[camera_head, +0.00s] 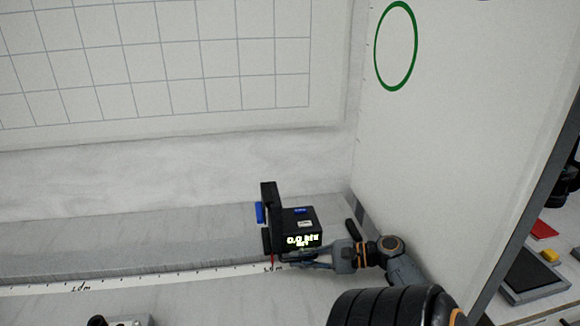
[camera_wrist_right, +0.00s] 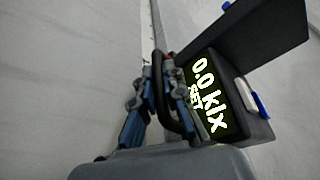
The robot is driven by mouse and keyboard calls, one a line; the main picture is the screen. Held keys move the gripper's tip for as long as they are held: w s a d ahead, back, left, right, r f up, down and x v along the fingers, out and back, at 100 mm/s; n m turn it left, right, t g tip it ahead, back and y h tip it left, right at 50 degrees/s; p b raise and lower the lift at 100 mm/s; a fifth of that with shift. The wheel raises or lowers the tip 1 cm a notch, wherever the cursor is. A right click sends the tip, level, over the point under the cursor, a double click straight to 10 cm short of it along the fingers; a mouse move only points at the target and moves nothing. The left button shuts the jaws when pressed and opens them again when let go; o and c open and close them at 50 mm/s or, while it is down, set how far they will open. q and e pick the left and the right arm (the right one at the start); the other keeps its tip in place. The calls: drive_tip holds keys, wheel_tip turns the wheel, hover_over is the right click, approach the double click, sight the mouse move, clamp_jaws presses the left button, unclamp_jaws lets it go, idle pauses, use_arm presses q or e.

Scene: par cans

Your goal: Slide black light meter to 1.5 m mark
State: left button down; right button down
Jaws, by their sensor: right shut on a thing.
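The black light meter (camera_head: 303,220) stands on the bench rail at centre right in the head view. Its lit display reads 0.0 klx SET, also readable in the wrist view (camera_wrist_right: 208,95). A red pointer (camera_head: 271,258) at its lower left sits over the white scale, right by a small, partly blocked label that seems to be 1.5 m (camera_head: 273,268). The 1.0 m label (camera_head: 80,289) is further left. My right gripper (camera_head: 300,263) is at the meter's lower front; the wrist view shows its fingers (camera_wrist_right: 157,88) closed around the meter's dark handle.
A white side panel with a green ring (camera_head: 396,46) stands right of the meter, close to my right arm. A gridded board (camera_head: 160,60) is behind. The rail left of the meter is clear.

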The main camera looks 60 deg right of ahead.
use_arm(q)
drive_tip(key=shift+a, duration=0.15)
use_arm(e)
drive_tip(key=c, duration=1.4)
unclamp_jaws()
use_arm(q)
drive_tip(key=shift+w, duration=0.2)
drive_tip(key=shift+a, duration=0.1)
